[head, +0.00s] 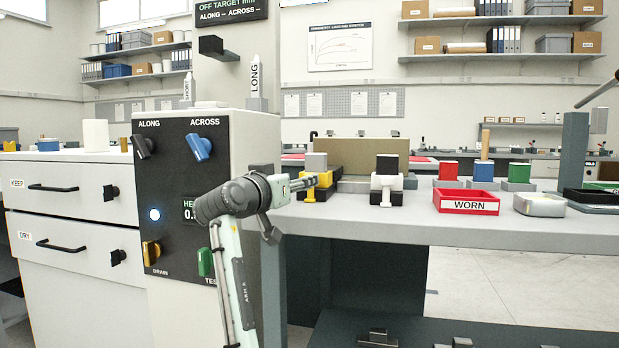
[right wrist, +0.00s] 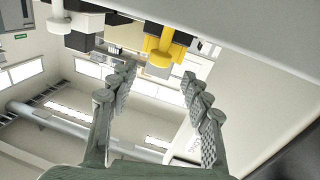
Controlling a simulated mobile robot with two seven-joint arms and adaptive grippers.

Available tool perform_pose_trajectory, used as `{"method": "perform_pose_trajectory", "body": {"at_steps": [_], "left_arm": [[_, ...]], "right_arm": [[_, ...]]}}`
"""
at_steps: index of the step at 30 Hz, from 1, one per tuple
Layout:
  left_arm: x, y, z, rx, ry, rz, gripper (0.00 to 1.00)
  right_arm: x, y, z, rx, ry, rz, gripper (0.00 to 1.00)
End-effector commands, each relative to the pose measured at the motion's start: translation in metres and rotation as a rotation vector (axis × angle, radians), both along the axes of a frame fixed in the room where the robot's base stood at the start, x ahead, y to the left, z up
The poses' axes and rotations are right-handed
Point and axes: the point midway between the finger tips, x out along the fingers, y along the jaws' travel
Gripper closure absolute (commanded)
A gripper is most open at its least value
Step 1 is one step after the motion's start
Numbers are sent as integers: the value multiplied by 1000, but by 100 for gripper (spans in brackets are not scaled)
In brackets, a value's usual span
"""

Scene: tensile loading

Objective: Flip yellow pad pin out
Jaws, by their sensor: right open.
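The yellow pad pin (head: 318,193) sits at the bench's left front edge, below a grey block (head: 316,162). It also shows at the top of the right wrist view (right wrist: 165,46), where the picture is upside down. My right gripper (head: 311,182) is right in front of the yellow part in the head view and hides some of it. In the right wrist view the fingers (right wrist: 158,73) are spread apart with nothing between their tips, and the yellow pin lies just beyond them. My left gripper is not in view.
A white pad pin (head: 387,188) with a black block stands right of the yellow one. A red WORN tray (head: 467,202) is farther right. The control cabinet (head: 251,130) with knobs stands close on the left.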

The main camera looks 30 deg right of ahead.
Motion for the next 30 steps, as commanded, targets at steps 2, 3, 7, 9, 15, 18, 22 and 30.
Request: {"method": "perform_pose_trajectory", "body": {"at_steps": [2,3,7,9,15,18,22,30], "left_arm": [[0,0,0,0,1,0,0],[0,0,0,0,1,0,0],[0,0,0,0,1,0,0],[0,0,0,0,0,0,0],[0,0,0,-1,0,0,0],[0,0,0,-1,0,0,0],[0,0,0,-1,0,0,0],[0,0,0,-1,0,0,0]], "right_arm": [[7,-14,0,-2,2,-4,51],[10,-19,0,-1,2,-3,51],[21,-35,0,-1,1,-3,51],[25,-42,0,-1,1,-2,51],[30,-49,0,1,0,-1,51],[30,-50,0,1,0,-1,51],[30,-49,0,1,0,-1,55],[30,-49,0,1,0,-1,89]]}}
